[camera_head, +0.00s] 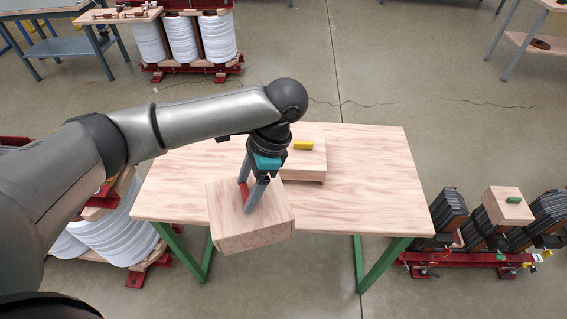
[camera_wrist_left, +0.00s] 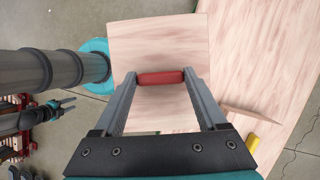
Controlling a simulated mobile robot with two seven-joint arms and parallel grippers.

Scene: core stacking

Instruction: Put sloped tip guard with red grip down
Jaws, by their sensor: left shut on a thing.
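The sloped tip guard (camera_head: 254,228) is a pale wooden block with a red grip (camera_head: 244,193) on its top. My left gripper (camera_head: 248,200) is shut on the red grip. The block is at the front edge of the wooden table (camera_head: 370,170) and juts out past it; I cannot tell whether it touches the tabletop. In the left wrist view the guard (camera_wrist_left: 160,42) shows below the gripper (camera_wrist_left: 161,79), with the red grip (camera_wrist_left: 160,77) between the two fingers.
A second wooden block (camera_head: 308,165) with a yellow grip (camera_head: 303,145) sits behind the held guard on the table. The table's right half is clear. A core on a red frame (camera_head: 460,257), with a green-gripped block (camera_head: 508,206), stands at the right. White coils (camera_head: 185,40) stand behind.

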